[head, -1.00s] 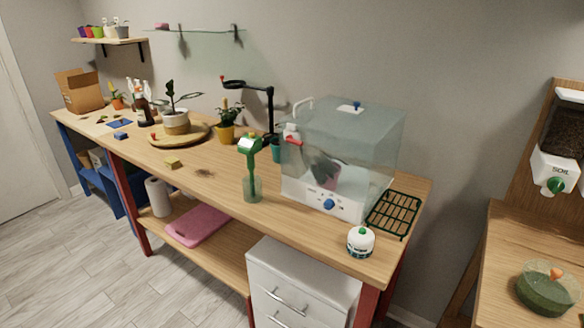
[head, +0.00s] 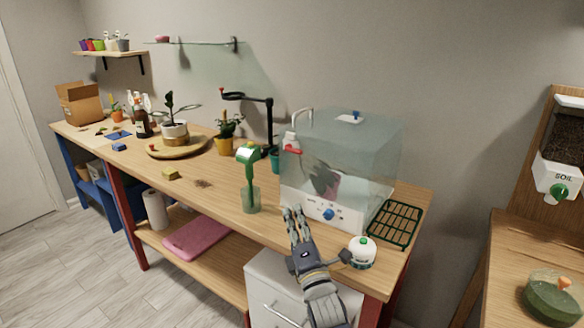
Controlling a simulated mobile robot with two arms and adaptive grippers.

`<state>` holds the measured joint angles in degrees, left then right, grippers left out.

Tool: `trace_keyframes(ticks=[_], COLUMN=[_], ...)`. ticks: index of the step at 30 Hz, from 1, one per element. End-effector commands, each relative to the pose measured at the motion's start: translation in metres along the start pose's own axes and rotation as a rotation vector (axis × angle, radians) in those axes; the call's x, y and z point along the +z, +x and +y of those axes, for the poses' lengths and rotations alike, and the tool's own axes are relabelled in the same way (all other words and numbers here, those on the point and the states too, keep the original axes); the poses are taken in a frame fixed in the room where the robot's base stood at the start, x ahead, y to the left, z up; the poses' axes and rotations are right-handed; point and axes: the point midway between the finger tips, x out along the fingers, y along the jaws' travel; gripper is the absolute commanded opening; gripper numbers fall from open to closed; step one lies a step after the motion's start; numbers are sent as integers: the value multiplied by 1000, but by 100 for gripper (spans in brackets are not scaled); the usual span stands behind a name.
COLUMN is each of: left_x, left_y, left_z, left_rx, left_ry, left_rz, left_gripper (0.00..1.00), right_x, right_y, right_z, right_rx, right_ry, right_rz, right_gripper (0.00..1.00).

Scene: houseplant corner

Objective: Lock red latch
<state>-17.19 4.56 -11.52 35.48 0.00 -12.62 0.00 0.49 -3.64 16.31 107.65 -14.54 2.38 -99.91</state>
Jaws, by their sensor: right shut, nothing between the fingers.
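A clear box (head: 362,158) with a white base panel (head: 345,216) and a blue knob stands on the wooden bench. A small red part (head: 292,151), apparently the red latch, shows at the box's upper left front edge. It is too small to tell whether it is locked. My right gripper (head: 293,212) is at the bench's front edge, in front of the base panel's left end. Its fingers are shut and empty, pointing up toward the box, well below the red part. My left gripper is out of view.
A green-headed tool stands in a clear green cup (head: 250,200) left of my right gripper. A white round pot with a green top (head: 362,252) is close on its right. A green rack (head: 396,223) lies beside the box. White drawers (head: 268,290) stand below.

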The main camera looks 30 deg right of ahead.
Motion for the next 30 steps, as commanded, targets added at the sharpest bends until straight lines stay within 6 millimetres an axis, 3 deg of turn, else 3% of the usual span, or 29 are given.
trace_keyframes(ticks=[6, 19, 30], left_x=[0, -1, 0], left_y=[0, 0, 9], left_z=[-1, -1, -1], left_rx=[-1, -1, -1], left_ry=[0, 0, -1], left_rz=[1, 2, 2], left_gripper=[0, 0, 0], right_x=[6, 6, 8], right_y=[6, 14, 81], right_z=[10, 11, 15], right_rx=[58, 61, 62], right_ry=[-80, -82, -80], right_rz=[-31, -31, -31], right_gripper=[0, 0, 0])
